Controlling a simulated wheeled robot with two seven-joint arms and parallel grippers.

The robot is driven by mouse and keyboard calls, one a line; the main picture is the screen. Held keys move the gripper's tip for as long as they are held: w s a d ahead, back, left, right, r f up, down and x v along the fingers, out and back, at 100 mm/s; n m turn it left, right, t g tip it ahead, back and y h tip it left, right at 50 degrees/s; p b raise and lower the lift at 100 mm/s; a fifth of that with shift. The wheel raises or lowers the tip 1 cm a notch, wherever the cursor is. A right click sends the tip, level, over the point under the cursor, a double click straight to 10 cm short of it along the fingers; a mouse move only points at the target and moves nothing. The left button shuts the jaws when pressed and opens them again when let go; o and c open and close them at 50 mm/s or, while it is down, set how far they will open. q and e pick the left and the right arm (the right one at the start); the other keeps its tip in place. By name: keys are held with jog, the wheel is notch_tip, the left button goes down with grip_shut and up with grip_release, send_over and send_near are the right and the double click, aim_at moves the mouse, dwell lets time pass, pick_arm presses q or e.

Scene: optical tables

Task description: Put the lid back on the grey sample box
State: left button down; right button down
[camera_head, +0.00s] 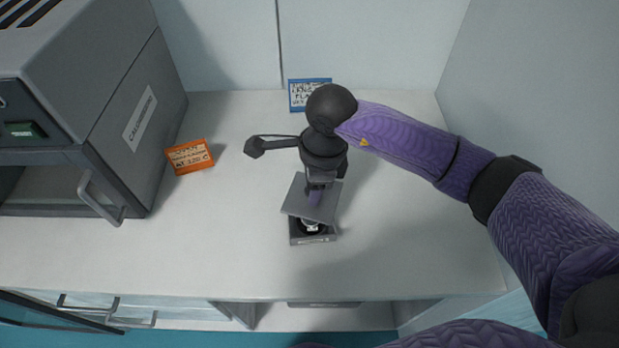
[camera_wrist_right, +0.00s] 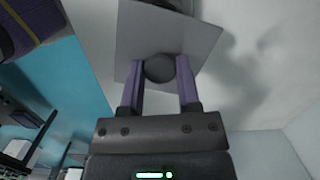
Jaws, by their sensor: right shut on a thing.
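The grey sample box (camera_head: 313,239) stands on the white worktop, with its front part open to view and something round and pale inside on a dark insert. My right gripper (camera_head: 318,190) is above it, shut on the knob of the flat grey lid (camera_head: 297,204). The lid is over the back part of the box and looks tilted; I cannot tell whether it touches the box. In the right wrist view the purple fingers of my gripper (camera_wrist_right: 160,75) are on either side of the dark round knob, with the lid plate (camera_wrist_right: 200,38) behind. My left gripper is not in view.
A grey oven-like machine (camera_head: 75,90) with a handle stands at the left. An orange sign (camera_head: 190,156) is beside it and a blue sign (camera_head: 308,95) is by the back wall. A wall bounds the right side. The worktop around the box is clear.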

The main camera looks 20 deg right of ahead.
jog(key=shift+a+m, duration=0.15)
jog(key=shift+m, duration=0.35)
jog(key=shift+w+f, duration=0.1)
jog(key=shift+f, duration=0.05)
jog(key=shift+f+b, duration=0.6)
jog(key=shift+f, duration=0.05)
notch_tip(320, 180, down, 4)
jog(key=b, duration=0.3)
jog(key=shift+f, duration=0.2)
jog(key=shift+f+b, duration=0.35)
jog(key=shift+b, duration=0.1)
jog(key=shift+r, duration=0.15)
jog(key=shift+f, duration=0.2)
